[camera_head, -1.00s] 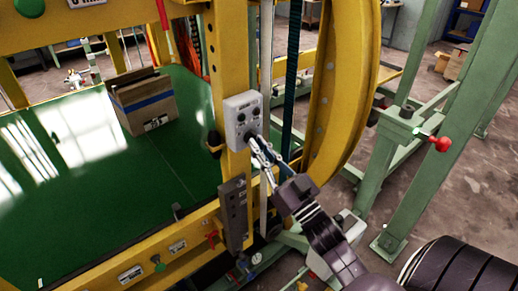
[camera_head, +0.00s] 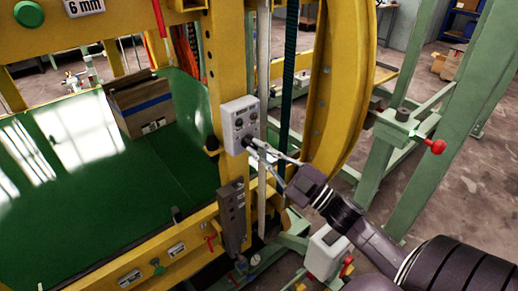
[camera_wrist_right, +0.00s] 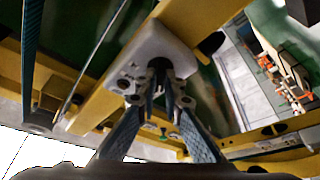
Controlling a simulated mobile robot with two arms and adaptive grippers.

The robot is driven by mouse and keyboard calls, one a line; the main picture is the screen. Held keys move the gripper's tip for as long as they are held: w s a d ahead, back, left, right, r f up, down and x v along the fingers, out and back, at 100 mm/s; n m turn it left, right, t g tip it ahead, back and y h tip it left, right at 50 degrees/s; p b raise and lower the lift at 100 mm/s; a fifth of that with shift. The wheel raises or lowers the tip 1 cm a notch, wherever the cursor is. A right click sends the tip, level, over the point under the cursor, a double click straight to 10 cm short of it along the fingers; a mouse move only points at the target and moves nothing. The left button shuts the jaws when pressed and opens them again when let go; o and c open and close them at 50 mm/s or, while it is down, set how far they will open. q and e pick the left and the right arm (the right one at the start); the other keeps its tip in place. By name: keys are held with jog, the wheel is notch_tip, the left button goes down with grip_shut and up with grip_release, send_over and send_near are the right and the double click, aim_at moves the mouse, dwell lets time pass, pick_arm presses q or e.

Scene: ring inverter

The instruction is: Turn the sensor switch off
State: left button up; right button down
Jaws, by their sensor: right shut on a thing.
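The switch box (camera_head: 240,124), a small light grey panel with dark knobs, is fixed to the yellow post of the machine in the head view. It also shows in the right wrist view (camera_wrist_right: 155,50). My right gripper (camera_head: 251,144) is at the lower knob of the box, with its fingers closed on it. In the right wrist view my gripper's fingertips (camera_wrist_right: 158,92) meet at a dark knob on the box, and the fingers hide most of that knob. The labels on the box are too small to read. My left gripper is not in view.
A cardboard box (camera_head: 142,103) with a blue band lies on the green bed (camera_head: 80,190). A curved yellow ring (camera_head: 342,85) stands right of the switch box. A red-handled clamp (camera_head: 434,146) sits on the green frame. A grey plate (camera_head: 232,213) is mounted below the switch box.

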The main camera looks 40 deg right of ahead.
jog(key=shift+n, duration=0.3)
jog(key=c, duration=2.1)
grip_release()
jog(key=v, duration=1.2)
